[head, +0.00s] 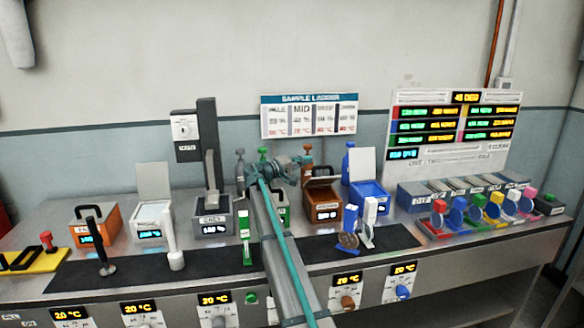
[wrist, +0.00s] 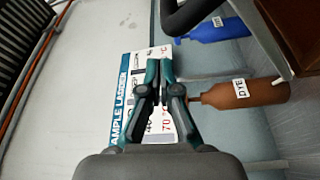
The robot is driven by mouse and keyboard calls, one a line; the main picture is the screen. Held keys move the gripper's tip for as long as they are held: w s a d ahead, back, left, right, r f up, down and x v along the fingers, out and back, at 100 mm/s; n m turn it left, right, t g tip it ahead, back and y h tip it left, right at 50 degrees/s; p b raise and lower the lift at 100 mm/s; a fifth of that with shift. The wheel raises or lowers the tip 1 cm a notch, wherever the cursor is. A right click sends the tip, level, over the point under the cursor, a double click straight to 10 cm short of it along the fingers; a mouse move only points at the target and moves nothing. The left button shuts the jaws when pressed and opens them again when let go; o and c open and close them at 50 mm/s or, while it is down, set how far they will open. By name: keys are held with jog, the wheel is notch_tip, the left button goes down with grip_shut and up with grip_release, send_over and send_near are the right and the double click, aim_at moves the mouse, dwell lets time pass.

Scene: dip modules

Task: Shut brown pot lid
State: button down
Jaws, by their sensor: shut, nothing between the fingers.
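The brown pot (head: 325,214) stands in the back row with a small lit display on its front. Its lid (head: 323,172) is raised and tilted back, and the pot's dark opening shows. In the wrist view part of the brown lid (wrist: 303,32) and its dark handle (wrist: 196,12) show at the upper right. My gripper (head: 306,162) is at the lid's upper left in the head view. Its fingertips also show in the wrist view (wrist: 159,66), together and empty. They look apart from the handle, though the exact gap is hard to judge.
A blue pot (head: 368,198) with its pale lid up stands to the right. A brown dye bottle (wrist: 245,93) and a blue bottle (wrist: 208,31) are behind. A green pot to the left is mostly hidden by my arm. A dark mat (head: 130,272) lies in front.

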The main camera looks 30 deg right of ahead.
jog(key=shift+s+a+f+b, duration=0.2)
jog(key=shift+s+b, duration=0.15)
jog(key=shift+s, duration=0.3)
jog(key=shift+s+a+f+b, duration=0.1)
jog(key=shift+s+f+b, duration=0.15)
jog(key=shift+s, duration=0.4)
jog(key=shift+r, duration=0.15)
notch_tip(320, 180, up, 10)
